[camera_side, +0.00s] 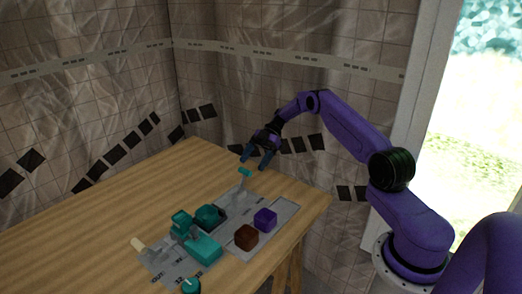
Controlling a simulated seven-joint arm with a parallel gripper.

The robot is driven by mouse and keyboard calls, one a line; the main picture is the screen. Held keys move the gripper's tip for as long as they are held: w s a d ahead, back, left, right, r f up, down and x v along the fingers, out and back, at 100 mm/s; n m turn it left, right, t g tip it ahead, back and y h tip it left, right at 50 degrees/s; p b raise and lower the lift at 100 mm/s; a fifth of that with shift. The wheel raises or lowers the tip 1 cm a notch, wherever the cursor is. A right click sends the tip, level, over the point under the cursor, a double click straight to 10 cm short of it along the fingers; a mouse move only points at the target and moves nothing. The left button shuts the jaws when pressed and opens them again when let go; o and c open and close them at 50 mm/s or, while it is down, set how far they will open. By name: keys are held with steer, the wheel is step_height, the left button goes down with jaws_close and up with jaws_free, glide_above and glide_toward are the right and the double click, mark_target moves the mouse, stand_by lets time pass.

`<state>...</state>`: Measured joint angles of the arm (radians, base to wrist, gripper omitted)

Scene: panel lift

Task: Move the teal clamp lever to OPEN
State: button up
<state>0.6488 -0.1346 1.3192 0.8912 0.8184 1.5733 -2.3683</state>
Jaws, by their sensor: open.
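A lever with a teal grip (245,173) stands up on a pale stem from a grey panel (228,215) on the table. My gripper (256,163) is open and empty, just above and behind this teal grip. Its two dark fingers point down with a gap between them, and I cannot tell if they touch the grip. A teal clamp-like block (204,249) stands nearer the camera, with an ivory-tipped lever (139,245) to its left. Panel lettering is too small to read surely, so I cannot tell which mark is OPEN.
A dark teal rounded piece (208,216) sits beside the clamp block. A brown block (246,237) and a purple block (265,219) lie on a grey plate at right. A teal knob (190,286) is at the front. The wooden table (110,205) is clear at left.

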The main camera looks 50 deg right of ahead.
steer(key=shift+v, duration=2.7)
steer(key=a+r, duration=0.1)
steer(key=a, duration=0.2)
steer(key=a+r+g+h, duration=0.1)
steer(key=a, duration=0.1)
steer(key=a+r+m+g, duration=0.1)
steer(key=a, duration=0.2)
steer(key=shift+w+a+r+h, duration=0.3)
steer(key=shift+a+r, duration=0.05)
steer(key=s+a+r+m+g+h, duration=0.1)
steer(key=s+a+r+h, duration=0.15)
steer(key=a, duration=0.45)
steer(key=s+a+r+m+g+h, duration=0.1)
steer(key=s+a+r, duration=0.25)
steer(key=a, duration=0.35)
steer(key=s+a+r+m+h, duration=0.1)
steer(key=s+a+r+h, duration=0.1)
steer(key=s+a, duration=0.3)
steer(key=s+a+r+h, duration=0.1)
steer(key=s+a+h, duration=0.15)
steer(key=s, duration=0.55)
steer(key=s+d+t, duration=0.1)
steer(key=s+t, duration=0.1)
steer(key=s, duration=0.8)
steer(key=s+d+m+t+h, duration=0.1)
steer(key=s+d+t, duration=0.1)
steer(key=s, duration=0.9)
steer(key=shift+f, duration=0.2)
